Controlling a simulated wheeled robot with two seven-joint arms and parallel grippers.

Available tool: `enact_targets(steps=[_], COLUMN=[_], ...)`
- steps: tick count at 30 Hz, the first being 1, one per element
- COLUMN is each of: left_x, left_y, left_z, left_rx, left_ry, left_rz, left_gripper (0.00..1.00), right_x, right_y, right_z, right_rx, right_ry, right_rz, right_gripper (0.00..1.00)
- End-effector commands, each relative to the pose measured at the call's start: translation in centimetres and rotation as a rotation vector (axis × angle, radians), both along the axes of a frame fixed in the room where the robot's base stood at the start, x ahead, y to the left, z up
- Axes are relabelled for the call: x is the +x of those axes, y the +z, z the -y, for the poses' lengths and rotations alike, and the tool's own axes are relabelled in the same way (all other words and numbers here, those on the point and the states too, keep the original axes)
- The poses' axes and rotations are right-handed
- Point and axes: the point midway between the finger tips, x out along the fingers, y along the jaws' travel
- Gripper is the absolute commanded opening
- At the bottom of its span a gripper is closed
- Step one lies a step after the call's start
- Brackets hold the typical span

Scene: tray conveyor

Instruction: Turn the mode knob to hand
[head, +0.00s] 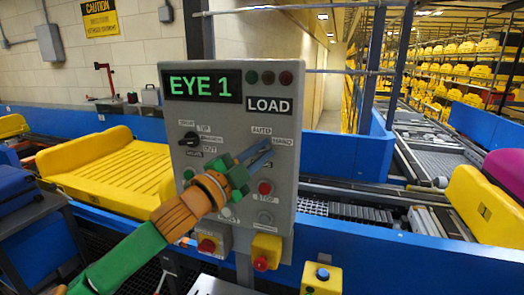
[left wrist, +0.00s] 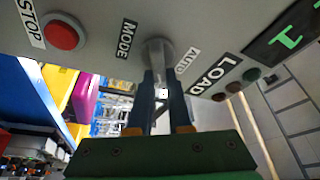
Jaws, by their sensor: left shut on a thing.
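The grey control panel (head: 228,75) stands in front of me with a green "EYE 1" display and a "LOAD" label. My left gripper (head: 262,152) reaches to its right half, just under the "AUTO" label (head: 262,131). In the left wrist view, its two fingers (left wrist: 163,92) are shut on the grey mode knob (left wrist: 158,48), between the "MODE" (left wrist: 128,40) and "AUTO" (left wrist: 187,60) labels. In the head view the fingers hide the knob, and I cannot tell which way it points. My right gripper is not in view.
A black knob (head: 188,139) sits on the panel's left half. A red stop button (head: 265,188) is below my fingers. A yellow tray (head: 115,165) lies on the conveyor to the left.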

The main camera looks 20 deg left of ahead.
Motion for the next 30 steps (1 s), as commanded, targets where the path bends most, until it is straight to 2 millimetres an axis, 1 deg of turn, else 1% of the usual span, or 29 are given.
enact_targets(steps=[1,2,3,5,6,13,15,17,21,24,27,30], left_x=[0.1,0.1,0.1,0.1,0.1,0.0,-0.3,-1.1,-3.9,-5.4,-6.2,-6.3], left_y=[-0.4,-0.4,-0.4,-0.4,-0.3,-0.1,-0.4,-0.9,-1.8,-1.9,-1.8,-1.6], left_z=[0.0,0.0,0.0,0.0,0.0,0.0,-0.2,-0.6,-1.8,-2.5,-2.7,-2.8], left_rx=[0.002,0.002,0.002,0.002,0.002,0.000,0.000,0.001,0.004,0.003,0.001,0.000], left_ry=[0.001,0.001,0.001,0.002,0.002,0.001,0.001,0.001,0.004,0.004,0.002,0.001], left_rz=[-0.010,-0.010,-0.010,-0.008,-0.008,-0.003,-0.002,-0.001,-0.003,-0.003,-0.005,-0.006], left_gripper=[0.00,0.00,0.28,0.44,0.47,0.47,0.47,0.47,0.47,0.47,0.47,0.47], right_x=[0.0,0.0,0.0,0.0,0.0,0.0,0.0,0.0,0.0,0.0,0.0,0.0], right_y=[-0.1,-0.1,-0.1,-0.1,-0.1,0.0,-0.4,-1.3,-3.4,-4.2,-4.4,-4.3], right_z=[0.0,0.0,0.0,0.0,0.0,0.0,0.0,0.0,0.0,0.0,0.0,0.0], right_rx=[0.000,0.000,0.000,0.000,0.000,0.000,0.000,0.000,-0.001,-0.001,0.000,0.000], right_ry=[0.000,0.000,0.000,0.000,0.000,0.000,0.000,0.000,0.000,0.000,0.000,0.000], right_rz=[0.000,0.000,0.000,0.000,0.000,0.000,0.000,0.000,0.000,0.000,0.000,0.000], right_gripper=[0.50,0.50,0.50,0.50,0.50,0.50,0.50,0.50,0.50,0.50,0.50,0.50])
